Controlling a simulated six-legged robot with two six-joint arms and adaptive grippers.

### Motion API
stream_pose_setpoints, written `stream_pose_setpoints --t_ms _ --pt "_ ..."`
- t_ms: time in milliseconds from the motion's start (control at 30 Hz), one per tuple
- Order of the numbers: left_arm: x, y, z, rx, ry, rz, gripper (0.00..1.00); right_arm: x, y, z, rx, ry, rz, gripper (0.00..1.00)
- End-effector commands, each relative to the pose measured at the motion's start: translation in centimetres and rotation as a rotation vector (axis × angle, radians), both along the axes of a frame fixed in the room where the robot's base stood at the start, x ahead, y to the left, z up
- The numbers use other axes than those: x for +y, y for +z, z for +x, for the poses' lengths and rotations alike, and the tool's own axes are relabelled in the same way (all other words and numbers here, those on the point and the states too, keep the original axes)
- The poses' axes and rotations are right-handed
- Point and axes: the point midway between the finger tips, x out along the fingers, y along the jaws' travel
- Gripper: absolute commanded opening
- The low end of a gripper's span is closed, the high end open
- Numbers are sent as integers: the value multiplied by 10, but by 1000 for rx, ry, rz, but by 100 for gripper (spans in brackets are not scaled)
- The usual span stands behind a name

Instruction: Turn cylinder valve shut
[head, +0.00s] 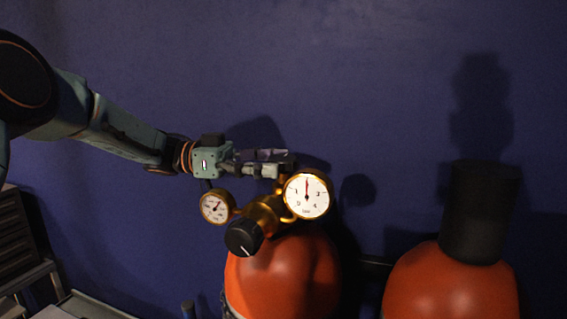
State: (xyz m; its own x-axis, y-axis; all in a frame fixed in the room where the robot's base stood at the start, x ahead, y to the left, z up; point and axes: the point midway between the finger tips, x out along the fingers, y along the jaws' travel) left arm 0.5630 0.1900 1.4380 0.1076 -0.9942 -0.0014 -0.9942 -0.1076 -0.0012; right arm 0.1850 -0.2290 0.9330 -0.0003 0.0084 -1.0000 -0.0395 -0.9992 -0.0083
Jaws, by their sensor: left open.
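An orange cylinder (283,274) stands upright at the bottom centre of the head view, its lower part cut off by the frame. On top sits a brass regulator (262,212) with a large round gauge (307,196) at right, a smaller gauge (215,207) at left and a black knob (243,237) with a white mark in front. My left gripper (282,163) is open, reaching in from the left, just above and behind the brass fitting. The large gauge partly covers the area under its fingertips, so I cannot tell whether they touch the valve. My right gripper is not in view.
A second orange cylinder (450,284) with a black cap (480,212) stands at right. A dark blue wall (400,80) is close behind. A dark crate (14,238) on a metal frame is at lower left. Free room lies above the cylinders.

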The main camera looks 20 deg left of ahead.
Motion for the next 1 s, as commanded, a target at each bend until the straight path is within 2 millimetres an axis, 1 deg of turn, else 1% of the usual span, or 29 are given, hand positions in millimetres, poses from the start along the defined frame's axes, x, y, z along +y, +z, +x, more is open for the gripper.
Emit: stream_pose_setpoints --t_ms 33,200,300,433,633,1000 --pt "12 0 -1 -2 5 -3 73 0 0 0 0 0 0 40" --pt "48 0 -4 -3 4 -3 73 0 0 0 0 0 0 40" --pt "66 0 -7 -1 3 -2 73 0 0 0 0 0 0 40" --pt "83 0 -9 -1 1 -1 73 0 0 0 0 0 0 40" --pt "95 0 -10 -1 0 0 73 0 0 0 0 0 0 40" --pt "95 0 -10 0 0 0 73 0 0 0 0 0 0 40"
